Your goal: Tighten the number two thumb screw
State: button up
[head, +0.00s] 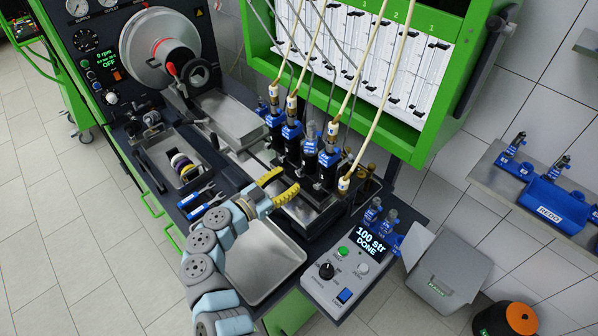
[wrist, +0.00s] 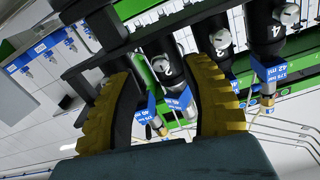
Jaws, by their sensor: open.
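The number two thumb screw (wrist: 161,64) is a small silver knob on a black holder marked 2 in the wrist view. My gripper (wrist: 160,72) has its two yellow ribbed fingers apart, one on each side of this screw in the picture. The fingers look empty, and I cannot tell how far beyond the tips the screw lies. In the head view my gripper (head: 284,182) is just left of the row of black holders with blue-labelled injectors (head: 310,150). The thumb screws cannot be made out there.
Silver screws marked 3 (wrist: 222,43) and 4 (wrist: 290,15) sit on neighbouring holders. Beige hoses (head: 372,90) run down to the injectors. A control box (head: 350,265) reading "100 str DONE" stands in front. An empty metal tray (head: 275,262) lies below my arm.

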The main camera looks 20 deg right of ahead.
aim_at(297, 173)
jog(key=shift+x, duration=2.4)
grip_shut()
